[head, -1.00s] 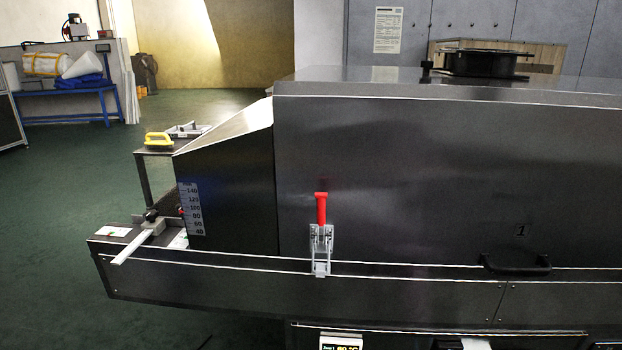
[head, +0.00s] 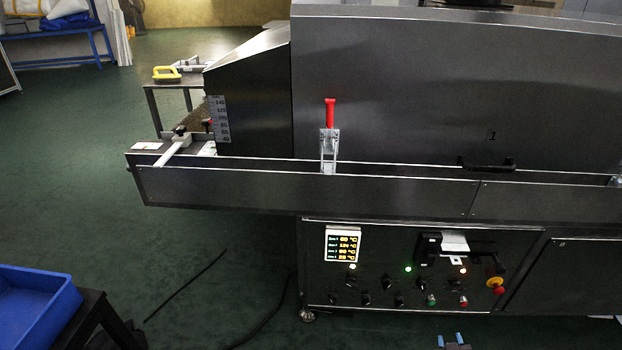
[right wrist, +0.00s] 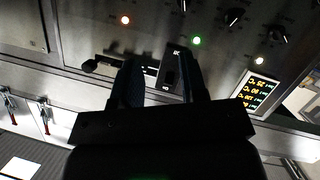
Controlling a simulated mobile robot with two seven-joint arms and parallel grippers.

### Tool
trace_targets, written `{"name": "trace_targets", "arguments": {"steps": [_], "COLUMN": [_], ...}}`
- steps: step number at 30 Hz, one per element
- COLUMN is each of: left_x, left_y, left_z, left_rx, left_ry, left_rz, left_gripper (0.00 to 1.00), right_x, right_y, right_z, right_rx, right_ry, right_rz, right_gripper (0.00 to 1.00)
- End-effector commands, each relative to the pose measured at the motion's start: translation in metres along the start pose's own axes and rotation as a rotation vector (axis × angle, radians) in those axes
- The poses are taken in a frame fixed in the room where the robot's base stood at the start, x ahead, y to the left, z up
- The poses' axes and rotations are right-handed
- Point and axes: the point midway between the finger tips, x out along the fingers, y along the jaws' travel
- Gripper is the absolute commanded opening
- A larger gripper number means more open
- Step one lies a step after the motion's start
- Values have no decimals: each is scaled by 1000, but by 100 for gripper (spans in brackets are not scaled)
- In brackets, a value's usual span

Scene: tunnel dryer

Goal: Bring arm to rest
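My right gripper (head: 450,340) shows only at the bottom edge of the head view, with two blue fingertips a little apart and nothing visible between them. In the right wrist view its two dark fingers (right wrist: 160,82) stand apart, pointing toward the control panel, which appears upside down. The gripper is in front of and below the dryer's control panel (head: 385,285). The rest of my right arm is out of view. My left gripper is not in view.
The dryer's side with a red-handled clamp (head: 328,135) and a black handle (head: 487,164) fills the upper right. The panel has a lit display (head: 343,245) and a red knob (head: 495,285). A blue bin (head: 40,308) stands lower left. Green floor is free between, apart from cables.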

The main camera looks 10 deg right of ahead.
Motion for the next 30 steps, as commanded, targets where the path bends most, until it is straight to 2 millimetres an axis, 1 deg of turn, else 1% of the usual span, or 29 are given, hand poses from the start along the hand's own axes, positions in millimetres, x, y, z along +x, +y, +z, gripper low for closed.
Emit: {"name": "trace_targets", "arguments": {"steps": [1,2,3,5,6,8,9,15,20,22,26,30], "left_x": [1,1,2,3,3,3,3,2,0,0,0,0], "left_y": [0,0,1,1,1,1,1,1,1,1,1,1], "left_z": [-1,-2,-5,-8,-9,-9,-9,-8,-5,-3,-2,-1], "left_rx": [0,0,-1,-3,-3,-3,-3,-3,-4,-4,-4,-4], "left_ry": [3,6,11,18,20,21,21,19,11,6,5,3], "left_rz": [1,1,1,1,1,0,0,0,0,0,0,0], "left_gripper": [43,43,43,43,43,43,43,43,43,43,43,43], "right_x": [8,12,18,26,31,38,42,57,64,58,47,31], "right_y": [20,32,49,75,93,117,132,197,241,236,231,222], "right_z": [-2,-4,-7,-12,-16,-23,-27,-48,-65,-60,-57,-53], "right_rx": [-22,-35,-52,-79,-97,-122,-137,-204,-250,-262,-288,-317], "right_ry": [9,15,23,36,44,56,64,95,117,117,118,116], "right_rz": [15,24,38,58,72,91,103,154,190,162,110,46], "right_gripper": [39,39,39,39,39,39,39,39,39,39,39,39]}}
